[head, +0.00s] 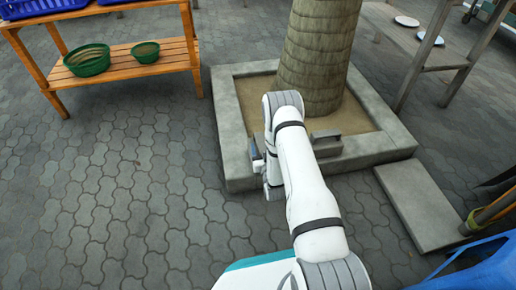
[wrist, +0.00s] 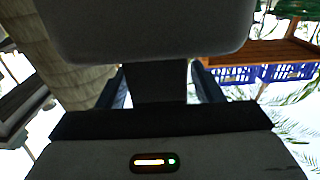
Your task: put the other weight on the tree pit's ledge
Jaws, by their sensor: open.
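The tree pit is a square grey stone ledge (head: 236,125) around sandy soil and a thick ringed trunk (head: 318,55). A grey block with a raised handle-like top, seemingly a weight (head: 327,144), sits at the pit's near side, partly behind my arm. I cannot make out a second weight. My gripper (head: 259,160) is by the pit's near left side, mostly hidden by my own arm. In the wrist view my gripper (wrist: 162,88) shows two dark bluish fingers standing apart. A dark shape lies between them; I cannot tell what it is.
A wooden shelf (head: 130,68) with green bowls (head: 87,60) stands at the upper left. A flat grey slab (head: 417,205) lies right of the pit. A wooden table (head: 425,45) with plates is at the upper right. The paving at left is clear.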

